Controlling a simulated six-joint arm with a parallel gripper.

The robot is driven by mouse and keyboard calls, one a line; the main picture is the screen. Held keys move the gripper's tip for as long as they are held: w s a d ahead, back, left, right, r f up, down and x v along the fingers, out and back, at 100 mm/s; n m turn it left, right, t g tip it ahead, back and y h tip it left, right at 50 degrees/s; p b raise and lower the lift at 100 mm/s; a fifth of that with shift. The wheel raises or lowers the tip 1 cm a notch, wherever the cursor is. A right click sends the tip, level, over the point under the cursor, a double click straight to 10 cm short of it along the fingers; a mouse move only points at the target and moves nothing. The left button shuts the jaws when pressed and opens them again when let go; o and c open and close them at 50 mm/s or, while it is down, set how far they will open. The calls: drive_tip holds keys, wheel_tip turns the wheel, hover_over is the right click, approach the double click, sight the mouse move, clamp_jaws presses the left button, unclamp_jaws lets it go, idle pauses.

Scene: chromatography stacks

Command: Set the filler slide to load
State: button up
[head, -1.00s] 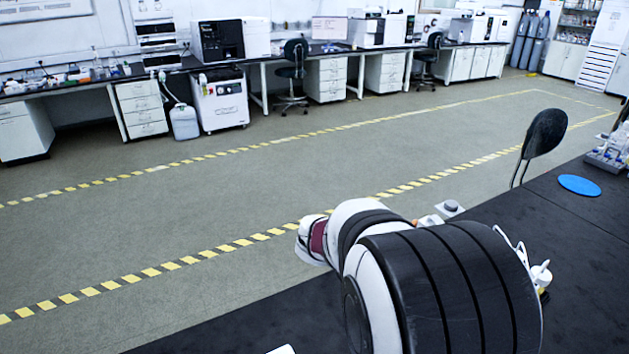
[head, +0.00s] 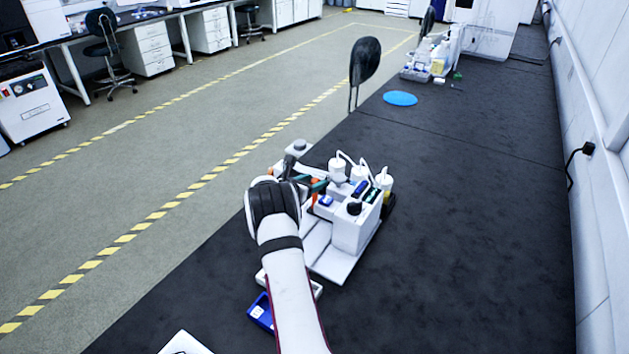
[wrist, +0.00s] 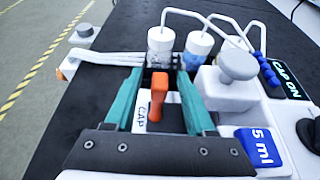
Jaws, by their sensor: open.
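The filler (head: 352,232) is a white bench unit with tubes and bottles, at the middle of the head view. In the wrist view, an upright orange handle (wrist: 157,95) stands on a white part marked "CAP" (wrist: 148,122). I take it for the slide's handle. My gripper (wrist: 158,90) is open, with one teal finger on each side of the orange handle and a visible gap to each. Its height relative to the handle is hard to judge. A small display (wrist: 288,78) reads "CAP ON". In the head view my gripper (head: 314,182) is partly hidden by my wrist.
In the wrist view, a white knob (wrist: 238,66), capped bottles (wrist: 196,48) with tubes, and a blue "5 ml" panel (wrist: 262,146) stand close to the fingers. A blue tray (head: 262,312) lies near my forearm. The black bench (head: 470,220) is clear to the right.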

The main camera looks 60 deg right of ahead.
drive_tip(key=shift+d+f, duration=0.2)
drive_tip(key=shift+d, duration=0.3)
clamp_jaws()
idle(1.1)
